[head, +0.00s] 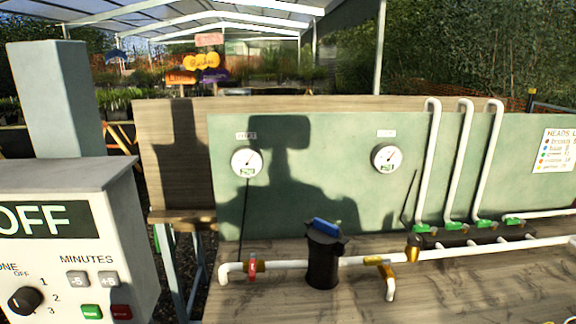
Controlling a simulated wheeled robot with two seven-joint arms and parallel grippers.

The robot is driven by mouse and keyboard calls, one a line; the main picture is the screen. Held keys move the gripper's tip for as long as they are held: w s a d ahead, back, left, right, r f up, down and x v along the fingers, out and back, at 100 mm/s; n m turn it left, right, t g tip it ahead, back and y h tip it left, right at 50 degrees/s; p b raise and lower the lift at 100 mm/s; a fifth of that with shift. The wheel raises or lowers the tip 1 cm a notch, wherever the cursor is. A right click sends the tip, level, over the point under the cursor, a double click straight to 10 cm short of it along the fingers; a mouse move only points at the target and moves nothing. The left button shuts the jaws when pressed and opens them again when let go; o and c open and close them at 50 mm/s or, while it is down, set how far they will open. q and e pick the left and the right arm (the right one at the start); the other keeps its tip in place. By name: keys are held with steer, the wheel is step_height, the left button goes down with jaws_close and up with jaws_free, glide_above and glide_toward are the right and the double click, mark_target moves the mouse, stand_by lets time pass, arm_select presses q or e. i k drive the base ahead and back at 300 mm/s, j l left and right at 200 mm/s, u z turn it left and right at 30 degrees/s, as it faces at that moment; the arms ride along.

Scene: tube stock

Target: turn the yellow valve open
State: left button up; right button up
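Another brass-yellow fitting (413,248) joins the pipe to the dark manifold (460,237). The manifold carries several green handles, such as the left one (422,228). A red handle (251,266) stands on the pipe at the left. Neither of my grippers is in view.
The black filter housing (322,262) has a blue top. Two gauges, left (247,162) and right (386,158), hang on the green panel (330,200). A controller box (75,245) stands at left. A sign (555,151) is at right.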

mark_target(376, 260)
steer(key=k+l+z, duration=0.45)
steer(key=l, duration=0.3)
steer(key=k+l+z, duration=0.2)
steer(key=l, duration=0.2)
